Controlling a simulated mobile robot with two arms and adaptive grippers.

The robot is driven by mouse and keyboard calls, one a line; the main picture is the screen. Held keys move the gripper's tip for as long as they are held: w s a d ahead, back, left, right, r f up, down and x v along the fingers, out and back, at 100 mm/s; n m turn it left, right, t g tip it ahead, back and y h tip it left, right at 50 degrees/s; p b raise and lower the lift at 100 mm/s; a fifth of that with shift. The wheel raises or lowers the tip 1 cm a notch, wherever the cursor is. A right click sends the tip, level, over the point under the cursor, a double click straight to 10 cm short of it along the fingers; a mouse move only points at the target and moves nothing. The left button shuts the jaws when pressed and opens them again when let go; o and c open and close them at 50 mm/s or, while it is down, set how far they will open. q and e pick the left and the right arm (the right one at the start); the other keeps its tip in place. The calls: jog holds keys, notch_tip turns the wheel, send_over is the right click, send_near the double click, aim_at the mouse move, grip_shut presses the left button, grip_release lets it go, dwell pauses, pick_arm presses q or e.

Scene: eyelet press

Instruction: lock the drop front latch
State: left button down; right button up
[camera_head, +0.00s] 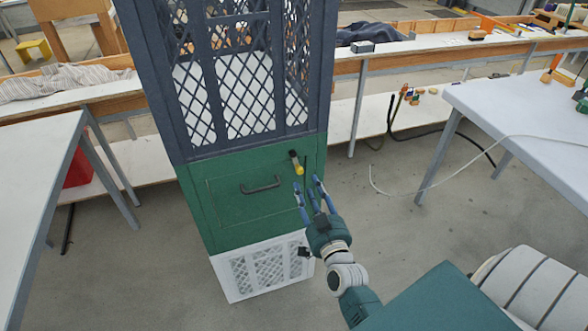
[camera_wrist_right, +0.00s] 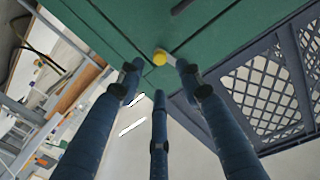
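The drop front is a green panel (camera_head: 235,205) with a dark bar handle (camera_head: 262,186), and it stands closed in the tall cabinet. The latch (camera_head: 296,158) is a short lever with yellow on it at the panel's upper right. In the right wrist view its round yellow knob (camera_wrist_right: 160,57) shows at the end of a grey lever. My right gripper (camera_head: 308,186) is just below the latch, with its fingers spread. In the right wrist view the gripper (camera_wrist_right: 158,80) has the knob between and beyond its fingertips; contact cannot be told. My left gripper is out of view.
Above the panel is a dark lattice cage (camera_head: 240,80); below it is a white lattice section (camera_head: 265,270). White tables stand at left (camera_head: 30,170) and right (camera_head: 520,110). A pale cable (camera_head: 390,194) hangs from the right table.

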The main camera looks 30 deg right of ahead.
aim_at(301, 172)
jog(key=x, duration=0.8)
jog(key=shift+w+f, duration=0.15)
jog(key=shift+w, duration=0.1)
